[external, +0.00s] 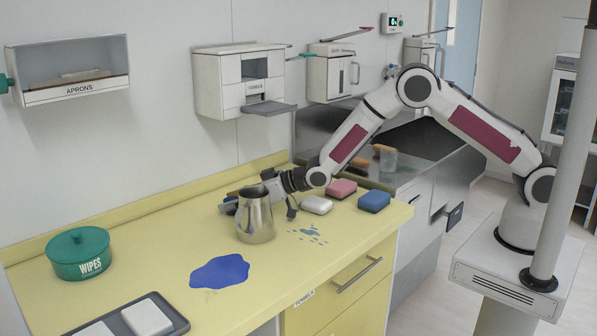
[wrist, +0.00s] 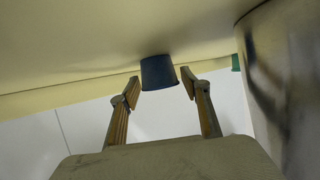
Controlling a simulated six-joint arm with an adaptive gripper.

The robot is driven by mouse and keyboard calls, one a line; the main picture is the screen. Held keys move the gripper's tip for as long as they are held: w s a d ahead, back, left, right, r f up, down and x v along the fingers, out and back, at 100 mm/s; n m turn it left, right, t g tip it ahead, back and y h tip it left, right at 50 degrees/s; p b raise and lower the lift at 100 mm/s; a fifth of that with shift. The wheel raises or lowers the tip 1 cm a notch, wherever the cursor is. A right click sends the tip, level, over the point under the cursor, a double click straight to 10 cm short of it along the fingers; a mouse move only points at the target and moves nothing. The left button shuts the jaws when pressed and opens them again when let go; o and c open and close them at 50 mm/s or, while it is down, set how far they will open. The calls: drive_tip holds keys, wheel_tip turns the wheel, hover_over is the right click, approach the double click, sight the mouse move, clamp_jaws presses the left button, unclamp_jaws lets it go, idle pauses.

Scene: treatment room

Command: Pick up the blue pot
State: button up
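The blue pot (wrist: 158,72) is a small dark blue cup shape in the wrist view. It appears just beyond and between the fingertips of my gripper (wrist: 161,84), which is open with a gap on both sides of the pot. In the external view my gripper (external: 275,190) is low over the yellow counter, partly behind a steel jug (external: 256,219). A bluish bit (external: 228,205) shows left of the jug; most of it is hidden, and I cannot tell for sure that it is the pot.
The steel jug also stands close at the right of the wrist view (wrist: 285,75). White (external: 316,205), pink (external: 341,188) and blue (external: 374,201) blocks lie to the right.

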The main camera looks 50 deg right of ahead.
drive_tip(key=c, duration=0.3)
drive_tip(key=shift+c, duration=0.2)
drive_tip(key=shift+r, duration=0.1)
wheel_tip(320, 180, up, 10)
idle(0.6)
drive_tip(key=shift+d, duration=0.1)
idle(0.4)
